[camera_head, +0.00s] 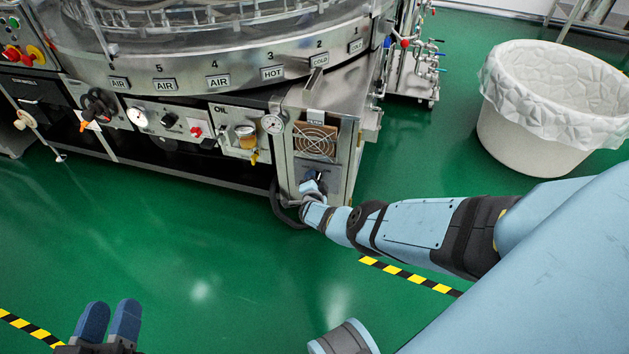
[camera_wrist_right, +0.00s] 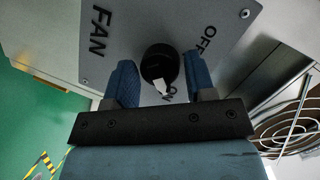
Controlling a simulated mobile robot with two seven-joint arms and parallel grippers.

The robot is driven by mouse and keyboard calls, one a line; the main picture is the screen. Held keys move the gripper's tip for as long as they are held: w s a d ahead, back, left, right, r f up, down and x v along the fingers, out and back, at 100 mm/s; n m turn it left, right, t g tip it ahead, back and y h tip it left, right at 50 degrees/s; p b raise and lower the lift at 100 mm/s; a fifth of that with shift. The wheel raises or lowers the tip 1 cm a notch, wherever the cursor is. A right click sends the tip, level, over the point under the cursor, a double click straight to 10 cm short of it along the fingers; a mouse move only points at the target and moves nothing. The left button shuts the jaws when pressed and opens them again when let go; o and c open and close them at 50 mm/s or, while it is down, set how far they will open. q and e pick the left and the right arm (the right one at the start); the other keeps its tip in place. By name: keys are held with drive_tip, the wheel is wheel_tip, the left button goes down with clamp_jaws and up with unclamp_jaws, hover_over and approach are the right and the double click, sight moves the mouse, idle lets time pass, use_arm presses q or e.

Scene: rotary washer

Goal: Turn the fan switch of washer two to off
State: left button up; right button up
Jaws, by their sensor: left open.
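The fan switch (camera_wrist_right: 160,63) is a round black knob on a grey panel marked FAN, OFF and ON in the right wrist view. Its white pointer is toward ON, and OFF stands to the upper right. My right gripper (camera_wrist_right: 162,80) has its two blue fingers apart, one on each side of the knob. Whether they touch it I cannot tell. In the head view my right gripper (camera_head: 314,187) is at the panel below the fan grille (camera_head: 315,141) and hides most of the switch. My left gripper (camera_head: 109,320) is open and empty over the floor at lower left.
The metal washer (camera_head: 220,70) with numbered stations fills the back. Gauges and valves line its front, with an oil cup (camera_head: 246,136) left of the fan panel. A white lined bin (camera_head: 540,110) stands at right. The green floor (camera_head: 190,240) in front is clear.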

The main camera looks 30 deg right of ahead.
drive_tip(key=c, duration=0.5)
